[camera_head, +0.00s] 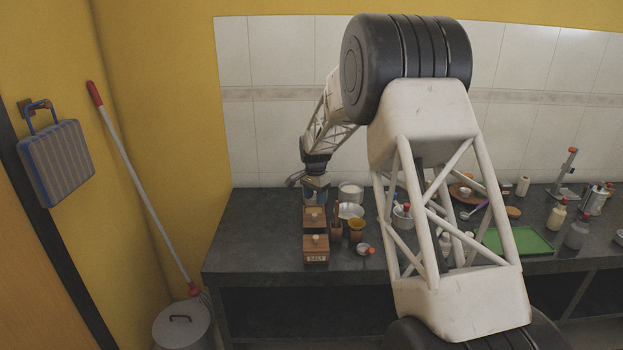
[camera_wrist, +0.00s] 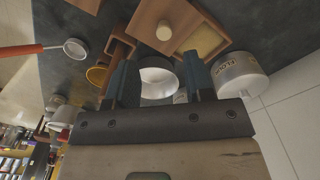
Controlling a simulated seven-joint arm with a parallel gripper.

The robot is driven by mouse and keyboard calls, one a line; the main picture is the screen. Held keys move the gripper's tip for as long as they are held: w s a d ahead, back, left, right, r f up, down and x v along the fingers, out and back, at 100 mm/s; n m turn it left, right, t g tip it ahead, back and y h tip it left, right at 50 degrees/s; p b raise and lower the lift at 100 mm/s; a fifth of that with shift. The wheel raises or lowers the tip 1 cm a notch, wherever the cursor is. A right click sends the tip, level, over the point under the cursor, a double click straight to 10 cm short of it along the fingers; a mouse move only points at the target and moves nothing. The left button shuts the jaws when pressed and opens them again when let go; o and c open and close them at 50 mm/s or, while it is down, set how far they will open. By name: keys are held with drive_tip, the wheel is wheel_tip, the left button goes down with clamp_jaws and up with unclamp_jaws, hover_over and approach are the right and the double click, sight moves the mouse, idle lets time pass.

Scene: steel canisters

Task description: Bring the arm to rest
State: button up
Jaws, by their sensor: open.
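My gripper (camera_wrist: 160,75) shows in the wrist view with its two blue fingers wide apart and nothing between the pads. In the head view my gripper (camera_head: 315,188) hangs at the far left end of the counter, above and behind the wooden boxes; its fingers are small there. A labelled steel canister (camera_wrist: 241,75) stands to the right of the right finger. Whether the fingers touch anything cannot be told.
A wooden salt box (camera_head: 316,257), a second wooden box (camera_head: 314,227), a brass mortar (camera_head: 356,225) and a steel canister (camera_head: 351,190) crowd the dark counter (camera_head: 250,235) near my gripper. The tiled wall (camera_head: 270,130) is close behind. The counter's left end is clear.

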drive_tip(key=s+d+r+n, duration=0.1)
drive_tip(key=s+d+r, duration=0.2)
drive_tip(key=s+r, duration=0.5)
drive_tip(key=s+d+r+n+t, duration=0.1)
drive_tip(key=s+d+r+n, duration=0.3)
drive_tip(key=s, duration=0.7)
drive_tip(key=s+d+r+m, duration=0.1)
drive_tip(key=s+d+r, duration=0.2)
drive_tip(key=s+r, duration=0.55)
drive_tip(key=s+d+f+n, duration=0.1)
drive_tip(key=s+d+n, duration=0.1)
drive_tip(key=s, duration=1.5)
drive_tip(key=s+d+f+n+t, duration=0.1)
drive_tip(key=s+d+f+n, duration=0.1)
drive_tip(key=s, duration=1.6)
drive_tip(key=shift+s+d+n+t, duration=0.3)
drive_tip(key=shift+d+n, duration=0.1)
